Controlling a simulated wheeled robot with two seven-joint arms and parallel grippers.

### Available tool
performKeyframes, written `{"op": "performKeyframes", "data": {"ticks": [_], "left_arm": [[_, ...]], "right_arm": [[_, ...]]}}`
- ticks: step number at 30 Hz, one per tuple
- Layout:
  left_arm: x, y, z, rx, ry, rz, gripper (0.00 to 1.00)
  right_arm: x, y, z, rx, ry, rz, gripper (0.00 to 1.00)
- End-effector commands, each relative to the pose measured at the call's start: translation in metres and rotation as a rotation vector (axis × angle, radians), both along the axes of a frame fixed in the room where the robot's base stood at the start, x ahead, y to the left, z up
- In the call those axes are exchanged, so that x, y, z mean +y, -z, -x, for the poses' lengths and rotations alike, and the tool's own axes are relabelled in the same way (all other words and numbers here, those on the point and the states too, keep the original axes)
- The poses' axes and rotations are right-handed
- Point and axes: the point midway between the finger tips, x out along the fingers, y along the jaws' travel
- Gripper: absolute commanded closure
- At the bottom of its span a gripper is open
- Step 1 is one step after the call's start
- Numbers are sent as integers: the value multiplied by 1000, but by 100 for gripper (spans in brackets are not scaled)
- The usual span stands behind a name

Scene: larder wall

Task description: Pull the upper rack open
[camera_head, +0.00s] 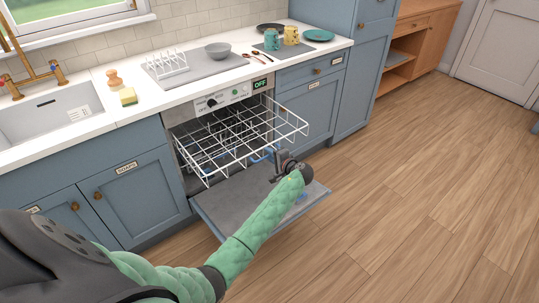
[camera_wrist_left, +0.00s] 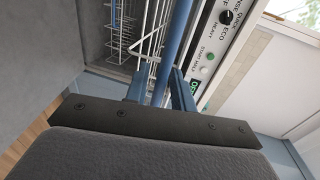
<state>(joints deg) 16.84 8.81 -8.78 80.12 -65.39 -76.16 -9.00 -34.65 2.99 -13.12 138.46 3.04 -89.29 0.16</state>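The upper rack (camera_head: 235,139) is a white wire basket, far out of the dishwasher and over the lowered door (camera_head: 232,205). Its blue handle (camera_head: 262,155) shows at the front beside my left gripper (camera_head: 279,160). In the left wrist view the blue handle bar (camera_wrist_left: 175,45) runs between the two fingers of my left gripper (camera_wrist_left: 160,88), which look shut on it. The exact contact is partly hidden by the gripper body. The rack looks empty. My right gripper is in neither view.
A control panel (camera_head: 222,97) with a green "OFF" sign is above the rack. Blue cabinets flank the dishwasher. The wooden floor (camera_head: 400,190) to the right is clear.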

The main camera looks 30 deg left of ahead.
Motion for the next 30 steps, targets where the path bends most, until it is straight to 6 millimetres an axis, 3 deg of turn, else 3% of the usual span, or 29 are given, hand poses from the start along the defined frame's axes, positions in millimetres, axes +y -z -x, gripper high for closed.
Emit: {"op": "performKeyframes", "data": {"ticks": [10,24,30], "left_arm": [[-4,0,1,-1,1,0,76],[-62,-12,25,-1,1,0,76],[-71,-15,29,0,0,1,76]], "right_arm": [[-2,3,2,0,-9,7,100],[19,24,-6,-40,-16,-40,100],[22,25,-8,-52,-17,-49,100]]}}
